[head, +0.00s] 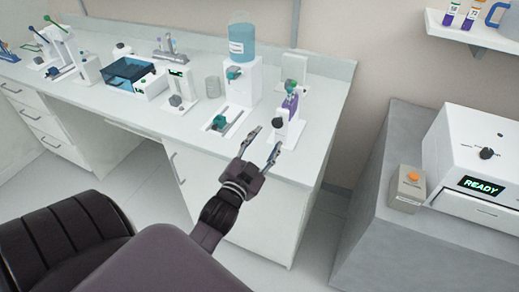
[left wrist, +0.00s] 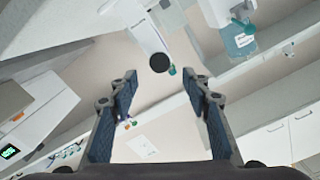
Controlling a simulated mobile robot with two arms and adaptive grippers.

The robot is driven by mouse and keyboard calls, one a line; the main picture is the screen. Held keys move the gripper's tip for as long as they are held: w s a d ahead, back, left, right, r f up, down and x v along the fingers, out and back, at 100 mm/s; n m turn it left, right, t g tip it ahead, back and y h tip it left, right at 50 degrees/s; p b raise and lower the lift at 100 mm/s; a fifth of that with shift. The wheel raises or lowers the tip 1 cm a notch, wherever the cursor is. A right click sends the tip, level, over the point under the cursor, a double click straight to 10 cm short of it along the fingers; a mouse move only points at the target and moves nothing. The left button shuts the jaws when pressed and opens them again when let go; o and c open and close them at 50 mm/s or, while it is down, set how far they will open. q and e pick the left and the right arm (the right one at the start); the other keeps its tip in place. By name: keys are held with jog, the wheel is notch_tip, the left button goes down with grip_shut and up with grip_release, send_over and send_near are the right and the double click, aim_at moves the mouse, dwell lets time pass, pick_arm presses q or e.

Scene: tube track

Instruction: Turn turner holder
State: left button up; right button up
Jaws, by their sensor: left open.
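A white device with a round black knob, which looks like the turner holder (head: 281,127), stands near the right front corner of the bench. A purple-labelled tube (head: 290,104) with a green top stands at its back. My left gripper (head: 263,146) is open and empty, just in front of the device at the bench's front edge. In the left wrist view the black knob (left wrist: 160,62) shows between the fingertips, apart from them, with the white body (left wrist: 146,32) behind it. My right gripper is not in view.
A white dispenser (head: 240,82) with a blue bottle (head: 242,42) stands left of the device. A teal-topped slotted unit (head: 218,123) is nearby on the bench. A grey counter (head: 370,170) at right carries a white machine reading READY (head: 470,150) and an orange-button box (head: 408,190).

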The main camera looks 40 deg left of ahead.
pick_arm(q)
jog(key=v, duration=0.4)
jog(key=shift+s, duration=0.25)
jog(key=shift+f, duration=0.1)
jog(key=s+d+f+g+h+b, duration=0.1)
jog(key=s+d+f+g, duration=0.2)
jog(key=f, duration=1)
jog(key=s+d+f+g+h, duration=0.2)
jog(key=s+d+f, duration=0.1)
jog(key=f, duration=1)
jog(key=s+d+f+g+h+b, duration=0.1)
jog(key=s+d+f+g, duration=0.15)
jog(key=f, duration=1.05)
jog(key=s+d+f+g, duration=0.4)
jog(key=s+f, duration=0.9)
jog(key=f, duration=0.1)
jog(key=s+f+g, duration=0.2)
jog(key=s+f, duration=0.2)
jog(key=s, duration=0.5)
jog(key=s+a+f+g, duration=0.1)
jog(key=s+f+g, duration=0.2)
jog(key=s, duration=0.6)
jog(key=shift+a+f+n+b, duration=0.25)
jog(key=shift+f+n+b, duration=0.15)
jog(key=shift+f, duration=0.2)
jog(key=shift+c, duration=0.4)
